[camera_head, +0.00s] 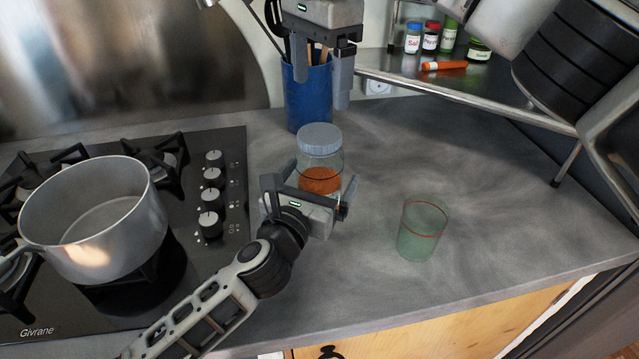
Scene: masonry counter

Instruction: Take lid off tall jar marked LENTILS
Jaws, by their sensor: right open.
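A clear glass jar (320,180) with orange contents and a grey-blue lid (320,139) stands upright on the counter. The lid sits on the jar. No name can be read on it; its lower front is hidden by my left gripper (308,183). That gripper is low in front of the jar, with a finger on either side of it. I cannot tell whether the fingers touch the glass. My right gripper (322,85) points down above and behind the lid, apart from it. It is open and empty, in front of the blue utensil holder.
The blue utensil holder (308,97) stands behind the jar. A green glass (422,232) stands to the right. A metal pot (95,225) sits on the black hob (225,255) at left. A metal shelf (455,83) holds small spice jars.

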